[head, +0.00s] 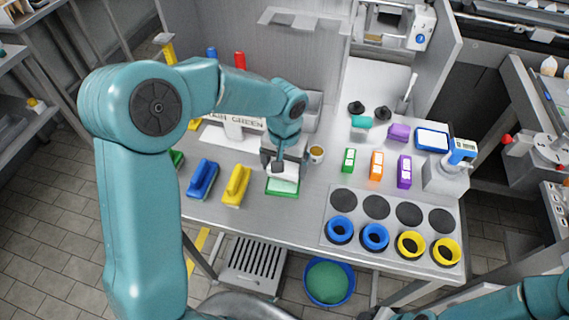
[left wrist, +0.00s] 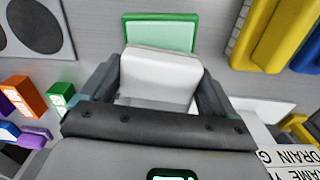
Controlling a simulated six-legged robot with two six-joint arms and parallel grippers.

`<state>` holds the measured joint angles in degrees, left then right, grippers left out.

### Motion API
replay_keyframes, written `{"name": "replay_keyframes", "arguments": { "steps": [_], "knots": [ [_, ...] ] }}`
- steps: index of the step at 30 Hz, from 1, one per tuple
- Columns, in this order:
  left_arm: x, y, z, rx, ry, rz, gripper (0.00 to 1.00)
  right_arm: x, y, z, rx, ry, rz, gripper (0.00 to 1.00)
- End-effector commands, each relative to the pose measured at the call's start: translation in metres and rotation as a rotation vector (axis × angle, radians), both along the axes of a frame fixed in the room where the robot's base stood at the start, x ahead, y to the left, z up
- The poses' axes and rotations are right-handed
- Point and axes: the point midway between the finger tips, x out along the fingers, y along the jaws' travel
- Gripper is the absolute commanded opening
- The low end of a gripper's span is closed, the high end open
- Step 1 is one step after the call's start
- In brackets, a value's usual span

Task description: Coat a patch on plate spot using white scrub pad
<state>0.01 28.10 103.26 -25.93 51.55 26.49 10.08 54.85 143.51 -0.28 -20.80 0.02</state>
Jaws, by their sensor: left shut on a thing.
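The white scrub pad (left wrist: 157,78) is between the fingers of my left gripper (left wrist: 155,92) in the left wrist view. My left gripper (head: 283,163) is shut on it and points down at the bench in the head view. A green-rimmed plate with a pale green face (head: 282,189) lies flat just in front of and partly under the pad; it also shows in the left wrist view (left wrist: 160,34). The pad overlaps the plate's near edge in the wrist view; whether they touch I cannot tell. My right gripper is not in view; only part of that arm shows at lower right.
A yellow brush (head: 236,186) and a blue brush (head: 203,179) lie left of the plate. A brown-filled cup (head: 317,154) stands close at right. Green, orange and purple blocks (head: 376,165) stand farther right. A panel with blue and yellow rings (head: 335,207) lies at front right.

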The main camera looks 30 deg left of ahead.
Motion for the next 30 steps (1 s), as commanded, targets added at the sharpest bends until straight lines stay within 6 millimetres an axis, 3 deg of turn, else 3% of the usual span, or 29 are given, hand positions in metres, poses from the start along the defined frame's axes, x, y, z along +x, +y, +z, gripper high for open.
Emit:
{"name": "replay_keyframes", "arguments": {
  "steps": [30],
  "knots": [
    [-0.0001,0.0000,-0.0082,0.000,0.000,0.000,0.64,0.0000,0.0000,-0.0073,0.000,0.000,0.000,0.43]
  ]
}}
